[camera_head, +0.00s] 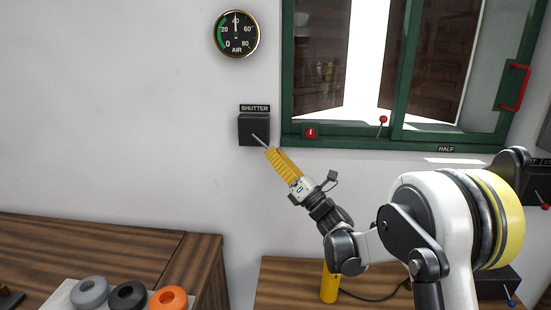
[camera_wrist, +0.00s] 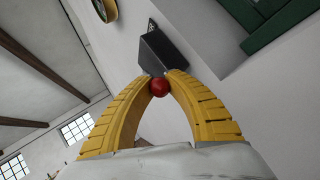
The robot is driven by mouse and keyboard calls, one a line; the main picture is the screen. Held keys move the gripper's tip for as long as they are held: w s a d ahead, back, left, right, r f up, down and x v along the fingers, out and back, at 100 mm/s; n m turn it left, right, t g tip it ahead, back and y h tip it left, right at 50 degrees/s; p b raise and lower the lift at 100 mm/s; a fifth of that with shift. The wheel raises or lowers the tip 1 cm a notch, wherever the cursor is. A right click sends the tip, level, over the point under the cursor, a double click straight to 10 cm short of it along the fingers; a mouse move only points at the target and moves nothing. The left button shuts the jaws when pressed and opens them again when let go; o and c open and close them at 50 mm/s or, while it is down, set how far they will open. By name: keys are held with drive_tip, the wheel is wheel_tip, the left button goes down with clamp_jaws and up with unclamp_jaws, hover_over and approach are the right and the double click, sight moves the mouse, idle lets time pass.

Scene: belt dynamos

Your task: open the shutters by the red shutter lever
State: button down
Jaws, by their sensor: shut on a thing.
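The black shutter box (camera_head: 254,130) is on the white wall under a SHUTTER label (camera_head: 255,108), left of the window. A thin metal lever rod (camera_head: 260,140) comes out of it towards my gripper (camera_head: 268,150). In the wrist view the red knob of the shutter lever (camera_wrist: 159,87) sits between the yellow fingertips of my gripper (camera_wrist: 158,80), which are shut on it. The box (camera_wrist: 165,48) shows just beyond the knob. In the head view the fingers hide the knob. Brown shutters (camera_head: 320,50) show behind the glass, with a bright gap between them.
The green window frame (camera_head: 400,80) has a red handle (camera_head: 513,87), a small red-knobbed lever (camera_head: 383,122) and a HALF label (camera_head: 446,149). An air gauge (camera_head: 236,34) hangs above the box. Grey, black and orange rings (camera_head: 167,298) lie at lower left. The wall around the box is clear.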

drive_tip(key=shift+f, duration=0.1)
idle(0.3)
drive_tip(key=c, duration=1.2)
unclamp_jaws()
drive_tip(key=shift+c, duration=0.2)
drive_tip(key=v, duration=1.2)
